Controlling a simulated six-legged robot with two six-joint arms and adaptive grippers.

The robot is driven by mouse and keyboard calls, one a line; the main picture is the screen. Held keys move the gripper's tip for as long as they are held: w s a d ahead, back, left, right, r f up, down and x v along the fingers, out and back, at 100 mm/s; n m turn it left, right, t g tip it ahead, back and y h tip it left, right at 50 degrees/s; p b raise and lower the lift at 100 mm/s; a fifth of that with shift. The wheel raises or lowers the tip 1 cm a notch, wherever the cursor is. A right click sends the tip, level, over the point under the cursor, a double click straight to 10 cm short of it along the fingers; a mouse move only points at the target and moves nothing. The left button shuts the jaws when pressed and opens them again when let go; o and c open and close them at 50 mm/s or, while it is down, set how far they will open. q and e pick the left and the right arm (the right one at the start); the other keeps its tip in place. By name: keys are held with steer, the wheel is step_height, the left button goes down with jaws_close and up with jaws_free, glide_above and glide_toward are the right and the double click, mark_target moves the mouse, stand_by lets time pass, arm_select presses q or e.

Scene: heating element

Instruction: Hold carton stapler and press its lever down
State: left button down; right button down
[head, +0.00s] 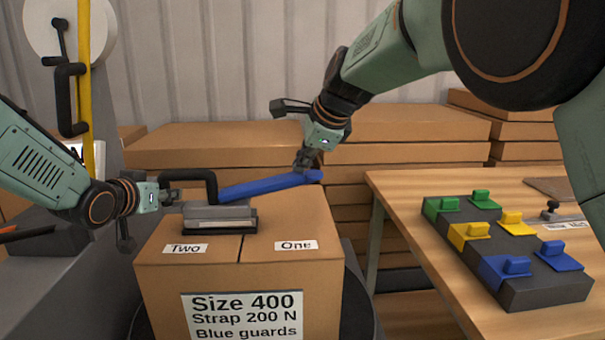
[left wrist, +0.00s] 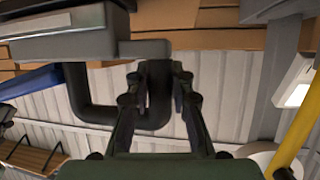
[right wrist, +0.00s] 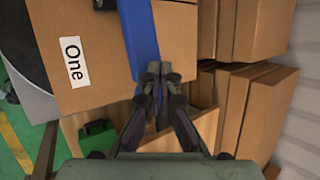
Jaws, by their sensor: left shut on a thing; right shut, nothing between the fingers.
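The carton stapler has a grey body (head: 218,218), a black looped handle (head: 190,180) and a long blue lever (head: 262,187). It rests on top of the carton (head: 290,215). My left gripper (head: 170,197) is shut on the stapler's black handle at its left end; the handle also shows between the fingers in the left wrist view (left wrist: 158,95). My right gripper (head: 305,162) is shut and empty, its fingertips at the far right end of the blue lever. In the right wrist view the fingertips overlap the lever (right wrist: 142,40); whether they touch is hard to tell. The lever slopes slightly upward to the right.
The carton carries labels Two (head: 186,249) and One (head: 296,245). Stacked flat cartons (head: 215,145) stand behind. A wooden table (head: 400,195) on the right holds a dark block (head: 545,290) with green, yellow and blue pieces. A yellow strap (head: 84,80) hangs at left.

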mark_target(308, 175)
steer(key=shift+d+f, duration=0.3)
steer(key=shift+f, duration=0.65)
steer(key=shift+d+f, duration=0.25)
steer(key=shift+f, duration=0.7)
stand_by(2.0)
steer(key=shift+r, duration=0.1)
steer(key=shift+a+r, duration=0.2)
steer(key=shift+r, duration=0.6)
steer(key=shift+a+r, duration=0.2)
steer(key=shift+r, duration=0.55)
steer(key=shift+a+r, duration=0.2)
steer(key=shift+r, duration=0.6)
steer(key=shift+r, duration=0.15)
steer(key=shift+a+r, duration=0.2)
steer(key=shift+r, duration=0.55)
steer(key=shift+a+r, duration=0.25)
steer(key=shift+r, duration=0.55)
steer(key=shift+a+r, duration=0.2)
steer(key=shift+r, duration=0.55)
